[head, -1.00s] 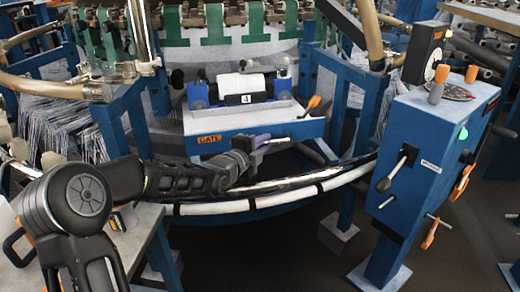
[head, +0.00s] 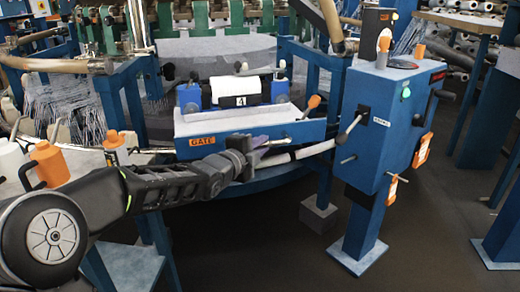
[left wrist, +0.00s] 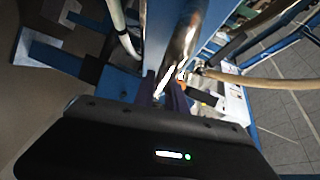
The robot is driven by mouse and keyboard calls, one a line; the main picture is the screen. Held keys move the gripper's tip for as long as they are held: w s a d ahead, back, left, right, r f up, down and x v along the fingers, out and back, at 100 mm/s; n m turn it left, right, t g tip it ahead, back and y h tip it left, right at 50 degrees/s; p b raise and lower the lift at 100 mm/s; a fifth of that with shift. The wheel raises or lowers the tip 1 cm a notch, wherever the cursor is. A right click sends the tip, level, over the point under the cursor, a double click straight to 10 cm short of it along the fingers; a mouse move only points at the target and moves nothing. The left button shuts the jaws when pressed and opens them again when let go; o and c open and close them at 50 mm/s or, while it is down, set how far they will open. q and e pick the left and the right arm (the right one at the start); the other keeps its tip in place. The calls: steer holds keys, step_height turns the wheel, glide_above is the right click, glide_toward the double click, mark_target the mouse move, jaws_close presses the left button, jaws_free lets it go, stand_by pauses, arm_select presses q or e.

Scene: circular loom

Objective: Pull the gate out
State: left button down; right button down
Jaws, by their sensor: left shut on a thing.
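The gate (head: 250,131) is a blue-fronted tray with an orange GATE label, at the middle of the head view under the loom's ring. It carries a white roller (head: 240,86) marked 4. My left gripper (head: 264,143) is at the gate's lower front edge, shut on what looks like its pale handle bar (head: 285,141). The grip itself is partly hidden by the fingers. In the left wrist view, the purple fingers (left wrist: 163,94) are close together, and a shiny metal surface (left wrist: 180,45) runs up beyond them. My right gripper is not in view.
A blue control box (head: 385,125) on a post stands right of the gate, with levers and orange tags. A curved blue frame (head: 265,182) passes below the gate.

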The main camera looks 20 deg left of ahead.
arm_select(q)
steer(key=shift+s+d+f, duration=0.15)
steer(key=shift+s+d, duration=0.05)
steer(key=shift+d, duration=0.1)
steer(key=c, duration=1.4)
jaws_free()
steer(key=shift+s, duration=0.1)
steer(key=shift+o, duration=0.2)
steer(key=shift+s+a+r, duration=0.15)
steer(key=shift+s+r, duration=0.15)
steer(key=shift+s, duration=0.15)
steer(key=d+f+p+v, duration=0.1)
steer(key=p+v, duration=0.1)
steer(key=v, duration=0.4)
steer(key=shift+s+a+r, duration=0.4)
steer(key=shift+s+a, duration=0.05)
steer(key=shift+a, duration=0.05)
